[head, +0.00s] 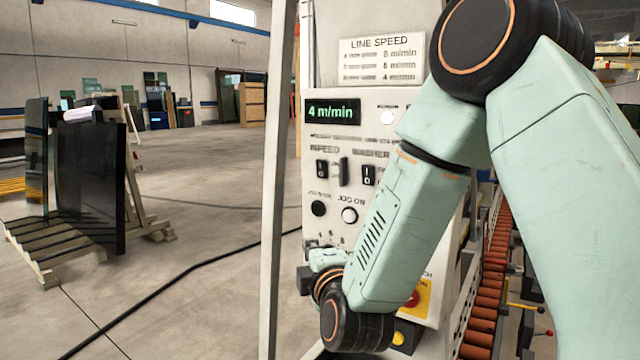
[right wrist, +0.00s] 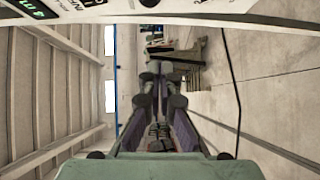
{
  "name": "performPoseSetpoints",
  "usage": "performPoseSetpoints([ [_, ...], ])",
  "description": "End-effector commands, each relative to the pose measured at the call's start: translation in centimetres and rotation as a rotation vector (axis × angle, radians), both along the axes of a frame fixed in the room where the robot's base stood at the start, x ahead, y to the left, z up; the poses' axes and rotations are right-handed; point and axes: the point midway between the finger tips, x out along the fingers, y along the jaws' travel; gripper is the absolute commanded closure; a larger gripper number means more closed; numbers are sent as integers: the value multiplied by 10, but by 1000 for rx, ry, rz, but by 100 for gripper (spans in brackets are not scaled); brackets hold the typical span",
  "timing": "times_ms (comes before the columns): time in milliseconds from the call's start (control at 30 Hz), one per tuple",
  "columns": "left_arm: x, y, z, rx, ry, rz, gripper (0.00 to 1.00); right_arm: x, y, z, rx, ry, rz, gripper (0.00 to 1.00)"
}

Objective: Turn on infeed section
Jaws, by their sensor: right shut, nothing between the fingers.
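The control panel (head: 390,130) stands upright in the head view, with a green "4 m/min" display (head: 332,112). Under the partly legible INFEED label is a black rocker switch (head: 321,170). A narrow black part (head: 343,171) and another rocker switch (head: 368,174) sit to its right. My right arm crosses the panel's right side, and its wrist is low in front of the panel, below the infeed switch and apart from it. In the right wrist view my right gripper (right wrist: 160,72) is shut and empty, with the panel along the top edge. My left gripper is out of view.
A black knob (head: 318,208) and white button (head: 349,215) lie below the switches. A red emergency stop (head: 412,299) is partly hidden by my arm. A pale post (head: 277,200) stands left of the panel; a roller conveyor (head: 490,285) is right.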

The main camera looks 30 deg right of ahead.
Motion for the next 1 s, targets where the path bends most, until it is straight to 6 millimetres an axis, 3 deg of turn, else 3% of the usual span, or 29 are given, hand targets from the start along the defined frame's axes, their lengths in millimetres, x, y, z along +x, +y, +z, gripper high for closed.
performPoseSetpoints([
  [33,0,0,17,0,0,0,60,1,-5,37,-52,-35,-16,100],
  [100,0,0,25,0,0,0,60,1,-10,65,-118,-65,-37,100],
  [233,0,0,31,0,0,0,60,0,-16,94,-190,-96,-64,100],
  [667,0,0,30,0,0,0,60,1,-18,98,-211,-102,-72,100],
  [1000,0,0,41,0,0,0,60,44,-36,105,-211,-102,-73,100],
])
